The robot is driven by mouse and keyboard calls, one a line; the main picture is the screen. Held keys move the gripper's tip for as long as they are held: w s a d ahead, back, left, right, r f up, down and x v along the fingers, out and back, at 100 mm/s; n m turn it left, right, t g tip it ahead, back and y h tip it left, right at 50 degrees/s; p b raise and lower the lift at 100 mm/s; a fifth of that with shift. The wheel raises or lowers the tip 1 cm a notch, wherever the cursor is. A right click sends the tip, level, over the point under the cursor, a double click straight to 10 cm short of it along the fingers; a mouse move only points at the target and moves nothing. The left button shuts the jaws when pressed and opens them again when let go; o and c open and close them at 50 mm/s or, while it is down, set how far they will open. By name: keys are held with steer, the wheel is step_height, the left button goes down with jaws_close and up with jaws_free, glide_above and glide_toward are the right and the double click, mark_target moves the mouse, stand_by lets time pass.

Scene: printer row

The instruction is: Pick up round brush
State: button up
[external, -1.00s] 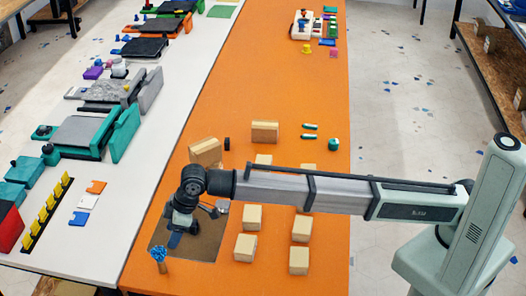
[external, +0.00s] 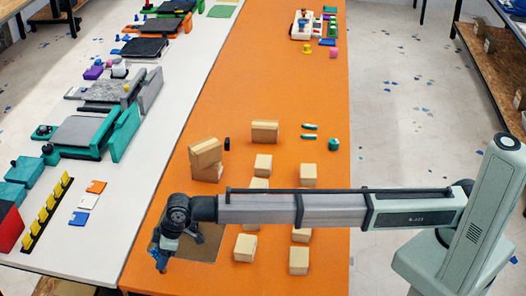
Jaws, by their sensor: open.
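A small upright item with a blue tufted top, which looks like the round brush (external: 162,267), stands by the near left corner of the brown mat (external: 203,248). My gripper (external: 163,258) is right over it and covers most of it. The jaws are open, pointing down. Whether the fingers are around the item or just above it is too small to tell.
Teal items (external: 333,144) lie farther back. A white table (external: 110,215) with printer-like machines runs along the left.

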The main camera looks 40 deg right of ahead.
steer(key=shift+x, duration=1.4)
steer(key=c, duration=1)
